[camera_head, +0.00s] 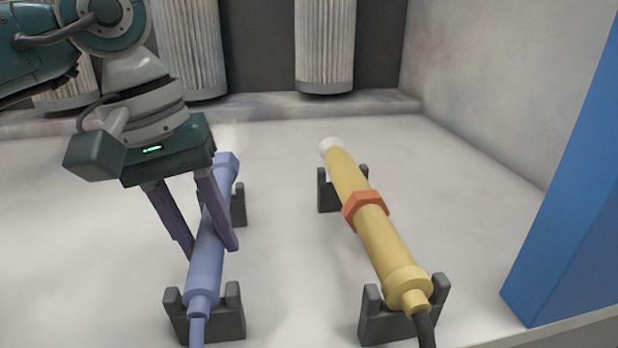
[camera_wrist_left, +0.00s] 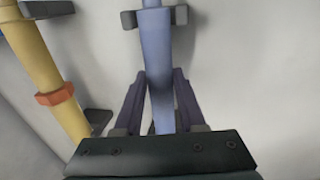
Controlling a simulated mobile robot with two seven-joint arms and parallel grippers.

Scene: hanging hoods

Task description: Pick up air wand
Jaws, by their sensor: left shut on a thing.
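A blue wand (camera_head: 206,268) lies in two dark cradles on the left of the pale surface, with a hose running from its near end. It also shows in the wrist view (camera_wrist_left: 156,50). My left gripper (camera_head: 210,249) reaches down over it from above, one finger on each side, and is shut on its middle part. In the wrist view my left gripper (camera_wrist_left: 158,80) straddles the blue wand. A yellow wand (camera_head: 383,240) with an orange collar and white tip rests in its own cradles to the right. My right gripper is out of view.
The blue wand's near cradle (camera_head: 227,322) and the yellow wand's near cradle (camera_head: 376,318) stand at the front. A blue panel (camera_head: 565,225) rises at the right. Ribbed cylinders (camera_head: 325,45) hang at the back. The surface between the wands is clear.

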